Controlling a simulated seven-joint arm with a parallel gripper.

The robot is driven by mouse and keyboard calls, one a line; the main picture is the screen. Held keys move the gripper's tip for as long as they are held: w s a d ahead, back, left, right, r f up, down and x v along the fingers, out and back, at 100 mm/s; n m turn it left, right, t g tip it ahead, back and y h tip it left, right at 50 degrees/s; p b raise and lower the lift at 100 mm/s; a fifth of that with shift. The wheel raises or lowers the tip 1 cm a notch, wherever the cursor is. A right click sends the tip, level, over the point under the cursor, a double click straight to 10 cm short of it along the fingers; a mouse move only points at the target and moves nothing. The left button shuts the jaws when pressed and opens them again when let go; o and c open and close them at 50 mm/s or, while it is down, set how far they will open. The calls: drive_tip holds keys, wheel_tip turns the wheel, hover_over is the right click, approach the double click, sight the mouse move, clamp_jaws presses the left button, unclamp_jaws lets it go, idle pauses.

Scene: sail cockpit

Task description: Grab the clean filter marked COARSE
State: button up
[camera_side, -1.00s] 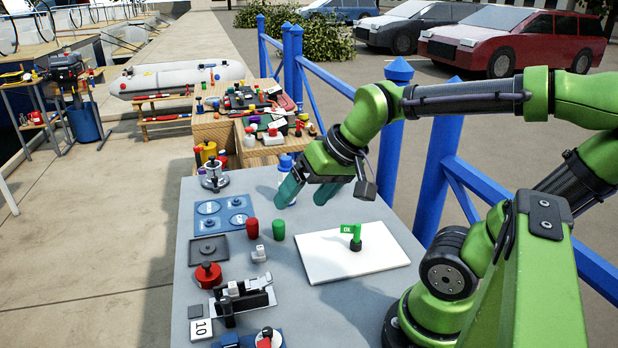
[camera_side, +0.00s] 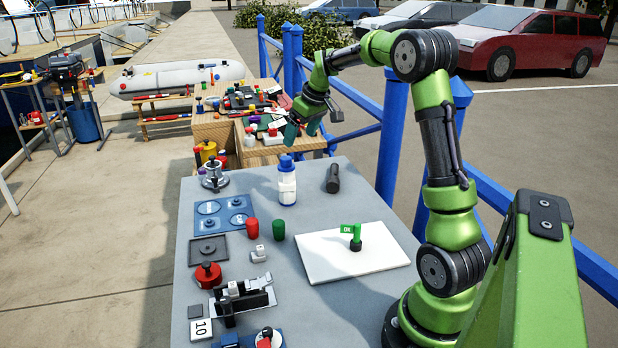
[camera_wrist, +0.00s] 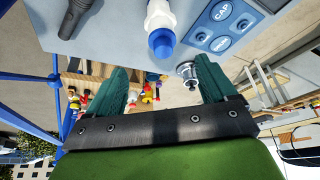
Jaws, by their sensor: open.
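No marking that reads COARSE is legible, so I cannot tell which thing is the clean filter. My gripper (camera_side: 302,132) is open and empty, high past the far edge of the grey table (camera_side: 310,215), near the wooden crates. In the wrist view, its two teal fingers (camera_wrist: 164,82) stand wide apart with nothing between them. A white bottle with a blue cap (camera_side: 287,186) stands upright on the table, nearer the side camera than the gripper; it also shows in the wrist view (camera_wrist: 160,22). A dark cylinder (camera_side: 333,178) lies to its right.
Wooden crates (camera_side: 262,152) behind the table carry many small coloured items. The table also holds a blue panel (camera_side: 222,215), red (camera_side: 252,229) and green (camera_side: 278,229) cylinders, and a white board (camera_side: 330,262) bearing a green OK flag (camera_side: 348,229). Blue railing (camera_side: 392,140) runs along the right.

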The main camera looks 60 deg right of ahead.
sight(286, 168)
drive_tip(key=x, duration=1.4)
drive_tip(key=shift+w+a+f, duration=0.1)
drive_tip(key=shift+w+f, duration=0.05)
drive_tip(key=shift+c, duration=0.3)
drive_tip(key=c, duration=1.1)
